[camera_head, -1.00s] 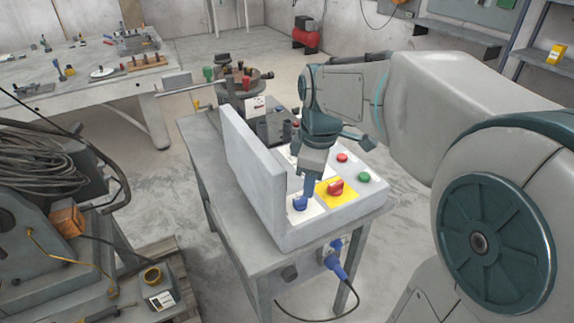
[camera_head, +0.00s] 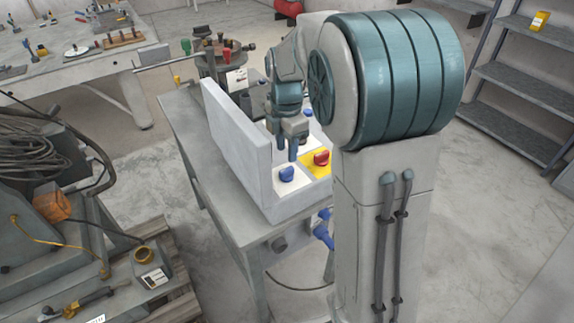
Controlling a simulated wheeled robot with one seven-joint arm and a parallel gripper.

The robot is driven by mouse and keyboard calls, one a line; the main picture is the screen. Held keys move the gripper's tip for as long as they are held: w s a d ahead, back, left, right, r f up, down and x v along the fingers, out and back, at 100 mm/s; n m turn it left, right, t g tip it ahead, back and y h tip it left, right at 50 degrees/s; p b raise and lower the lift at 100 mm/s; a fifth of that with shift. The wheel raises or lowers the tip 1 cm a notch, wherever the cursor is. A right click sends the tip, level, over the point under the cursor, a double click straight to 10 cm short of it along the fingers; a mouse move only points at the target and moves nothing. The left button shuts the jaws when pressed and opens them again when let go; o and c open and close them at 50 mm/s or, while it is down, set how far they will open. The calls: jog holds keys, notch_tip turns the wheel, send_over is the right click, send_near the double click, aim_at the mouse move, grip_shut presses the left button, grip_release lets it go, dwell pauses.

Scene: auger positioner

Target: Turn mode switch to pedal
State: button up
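The control box (camera_head: 230,140) stands on a grey metal table, with an upright grey panel along its left side. A blue knob (camera_head: 287,174) on a white plate sits at its near end. A red knob (camera_head: 321,157) on a yellow plate sits beside it to the right. The labels are too small to read, so I cannot tell which knob is the mode switch. My gripper (camera_head: 288,148) points down above the box, just behind the blue knob and apart from it. Its two fingers look parted and empty. My arm hides the right part of the box.
The metal table (camera_head: 190,138) has a blue plug (camera_head: 323,235) and a cable on its near side. A workbench (camera_head: 70,70) with tools stands at the back left. Machinery with coiled cables is at the left. Shelves (camera_head: 510,95) stand at the right. Floor shows between them.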

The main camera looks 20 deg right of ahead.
aim_at(287, 169)
notch_tip(287, 169, down, 6)
jog(key=shift+f, duration=0.25)
grip_shut()
